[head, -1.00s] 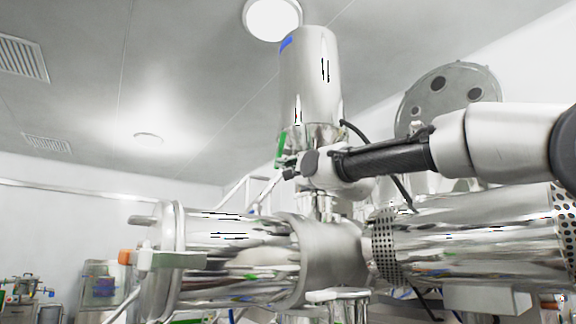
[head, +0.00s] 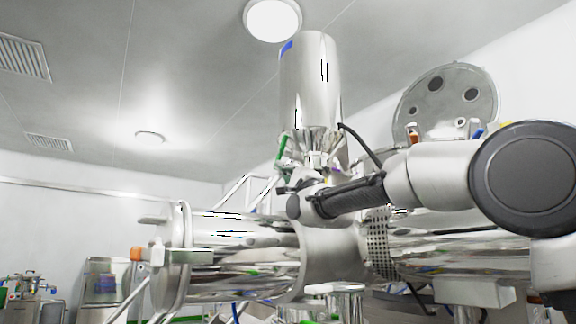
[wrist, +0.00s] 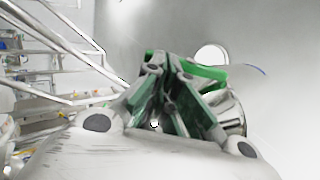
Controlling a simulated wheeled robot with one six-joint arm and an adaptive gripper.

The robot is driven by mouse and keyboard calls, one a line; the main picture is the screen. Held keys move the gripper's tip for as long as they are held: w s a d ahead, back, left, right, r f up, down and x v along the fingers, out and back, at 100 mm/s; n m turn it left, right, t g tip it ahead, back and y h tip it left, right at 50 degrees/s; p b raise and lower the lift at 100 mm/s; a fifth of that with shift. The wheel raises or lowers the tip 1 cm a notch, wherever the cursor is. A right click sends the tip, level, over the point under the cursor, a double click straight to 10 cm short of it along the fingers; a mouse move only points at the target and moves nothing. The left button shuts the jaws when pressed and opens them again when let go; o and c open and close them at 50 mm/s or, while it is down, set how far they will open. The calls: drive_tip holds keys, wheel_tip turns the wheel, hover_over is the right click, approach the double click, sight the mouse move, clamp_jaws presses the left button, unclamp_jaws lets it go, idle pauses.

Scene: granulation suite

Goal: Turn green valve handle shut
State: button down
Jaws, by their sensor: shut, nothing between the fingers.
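The green valve handle (head: 283,146) is on the left side of the fitting below the tall steel cylinder, and looks roughly upright in the head view. In the wrist view a green bar (wrist: 205,72), which looks like the handle, lies just beyond my fingertips and slants down to the right. My gripper (wrist: 168,62) is shut and empty. In the head view my gripper (head: 283,190) is below the handle. Whether the fingers touch the handle cannot be told. The fingers partly cover the handle's left part in the wrist view.
The tall steel cylinder (head: 310,85) stands above the handle. A large horizontal steel vessel (head: 240,240) lies below my gripper. A round steel lid (head: 445,100) is behind my arm. Metal rails (wrist: 60,45) are at the left in the wrist view.

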drive_tip(key=shift+t+y, duration=0.4)
drive_tip(key=shift+t, duration=0.3)
drive_tip(key=shift+w+a+r, duration=0.25)
drive_tip(key=shift+w+a, duration=0.35)
drive_tip(key=shift+w, duration=0.25)
drive_tip(key=shift+w+a+r, duration=0.25)
drive_tip(key=shift+w+a, duration=0.3)
drive_tip(key=shift+w, duration=0.3)
drive_tip(key=shift+w+r, duration=0.1)
drive_tip(key=shift+r, duration=0.05)
drive_tip(key=v, duration=1.2)
